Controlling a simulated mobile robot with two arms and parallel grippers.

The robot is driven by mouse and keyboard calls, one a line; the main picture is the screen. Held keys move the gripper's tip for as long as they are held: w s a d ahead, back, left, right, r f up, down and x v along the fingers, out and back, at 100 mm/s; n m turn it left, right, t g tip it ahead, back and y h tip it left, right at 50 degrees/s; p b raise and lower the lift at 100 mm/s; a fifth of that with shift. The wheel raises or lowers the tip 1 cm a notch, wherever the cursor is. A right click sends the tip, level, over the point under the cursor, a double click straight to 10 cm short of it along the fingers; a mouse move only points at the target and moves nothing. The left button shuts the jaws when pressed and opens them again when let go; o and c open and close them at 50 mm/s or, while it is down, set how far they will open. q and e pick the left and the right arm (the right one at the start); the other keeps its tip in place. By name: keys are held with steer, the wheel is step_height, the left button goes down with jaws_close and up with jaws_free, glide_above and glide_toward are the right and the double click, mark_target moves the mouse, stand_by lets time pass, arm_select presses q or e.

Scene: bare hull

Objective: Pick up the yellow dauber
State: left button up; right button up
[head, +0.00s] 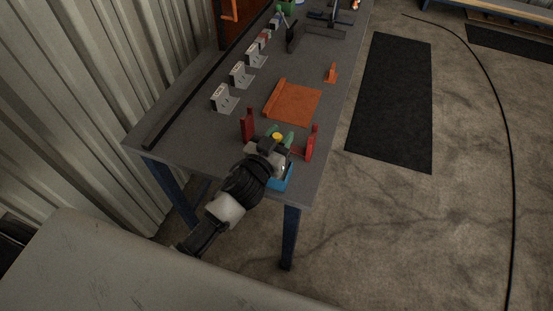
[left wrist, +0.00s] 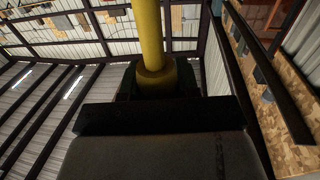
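The yellow dauber (head: 277,137) shows as a small yellow piece at the tip of my left gripper (head: 279,137), above the near end of the grey workbench (head: 200,140). In the left wrist view the yellow dauber (left wrist: 152,35) is a long rod with a wider collar low down. It rises from the middle of my left gripper (left wrist: 157,82), whose dark parts lie close against both sides of the collar, so the gripper looks shut on it. The palm hides its lower end. I cannot tell whether it is clear of the bench. My right gripper is not in view.
Two red uprights (head: 311,143) stand on either side of my left gripper, and a blue tray (head: 281,183) lies partly under it. The concrete floor right of the bench holds black mats (head: 392,100).

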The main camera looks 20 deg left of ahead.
arm_select(q)
steer(key=shift+c, duration=1)
steer(key=s+d+r+b, duration=0.2)
steer(key=s+d+r, duration=0.4)
steer(key=d+r, duration=0.4)
steer(key=shift+r+b, duration=0.4)
steer(key=shift+r, duration=0.15)
steer(key=shift+a, duration=0.1)
